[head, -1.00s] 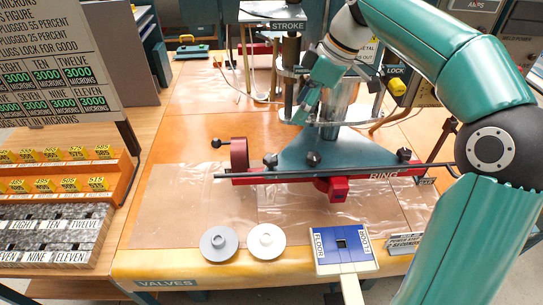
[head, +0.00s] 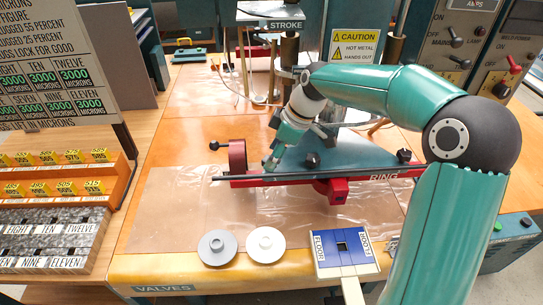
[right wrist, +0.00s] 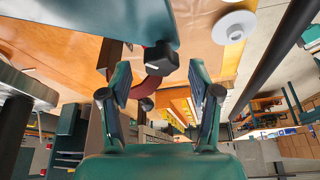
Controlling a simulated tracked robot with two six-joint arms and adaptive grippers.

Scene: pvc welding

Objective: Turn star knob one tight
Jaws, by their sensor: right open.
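The teal base plate (head: 335,150) of the press carries dark star knobs. A middle knob (head: 313,160) and a right knob (head: 404,156) show in the head view. The left end of the plate, with its knob, is hidden behind my right gripper (head: 272,158). In the right wrist view a dark knob (right wrist: 161,58) sticks out from the teal plate edge. My open right gripper (right wrist: 160,78) has one finger to each side of that knob's line, with the knob apparently beyond the tips. I cannot tell whether it touches. My left gripper is not in view.
A red ring-shaped part (head: 237,156) with a black handle stands left of the plate. A dark bar (head: 340,175) runs along the front. A grey disc (head: 217,247), a white disc (head: 265,244) and a blue-white panel (head: 345,250) lie near the front edge.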

